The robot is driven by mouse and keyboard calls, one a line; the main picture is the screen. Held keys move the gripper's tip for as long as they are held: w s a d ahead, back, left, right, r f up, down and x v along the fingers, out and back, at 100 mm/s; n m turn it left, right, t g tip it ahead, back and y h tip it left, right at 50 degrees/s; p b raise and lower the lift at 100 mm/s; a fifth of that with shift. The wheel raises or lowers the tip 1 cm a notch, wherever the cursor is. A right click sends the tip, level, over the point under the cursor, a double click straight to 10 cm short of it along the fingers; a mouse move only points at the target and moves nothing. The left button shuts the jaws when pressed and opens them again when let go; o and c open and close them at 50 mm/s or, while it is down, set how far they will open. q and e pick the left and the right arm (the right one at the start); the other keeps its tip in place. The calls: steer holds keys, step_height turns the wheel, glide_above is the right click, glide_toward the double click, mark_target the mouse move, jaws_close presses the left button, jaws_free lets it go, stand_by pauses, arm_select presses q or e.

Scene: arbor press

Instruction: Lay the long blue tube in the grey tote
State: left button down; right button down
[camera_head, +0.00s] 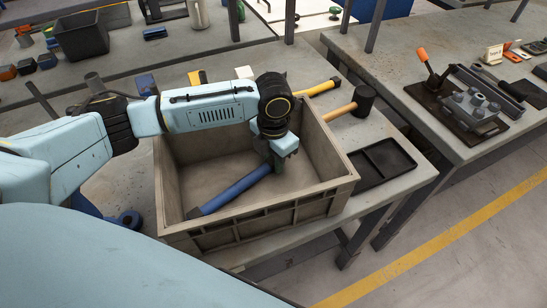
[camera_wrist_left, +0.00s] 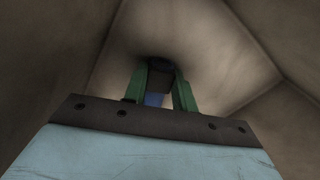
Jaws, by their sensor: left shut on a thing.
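The grey tote (camera_head: 262,219) stands on the workbench, open at the top, and looks grey-brown. My left gripper (camera_head: 281,168) reaches down inside it, with its jaws shut on the long blue tube (camera_head: 234,191). The tube slants inside the tote, its dark end toward the near left. In the left wrist view the green fingers (camera_wrist_left: 160,98) sit on either side of the blue tube (camera_wrist_left: 154,100), with a dark end beyond. I cannot tell whether the tube touches the tote's floor. My right gripper is not in view.
A black mallet (camera_head: 363,101) and a shallow black tray (camera_head: 383,163) lie right of the tote. A yellow-handled tool (camera_head: 325,87) lies behind it. A black bin (camera_head: 82,36) stands at the far left. A second bench (camera_head: 385,55) is at the right.

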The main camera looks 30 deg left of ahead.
arm_select(q)
steer(key=shift+f, duration=0.1)
steer(key=c, duration=1.1)
jaws_free()
step_height(320, 180, up, 12)
steer(key=shift+r+p, duration=0.2)
steer(key=shift+p, duration=0.4)
steer(key=shift+s+f, duration=0.1)
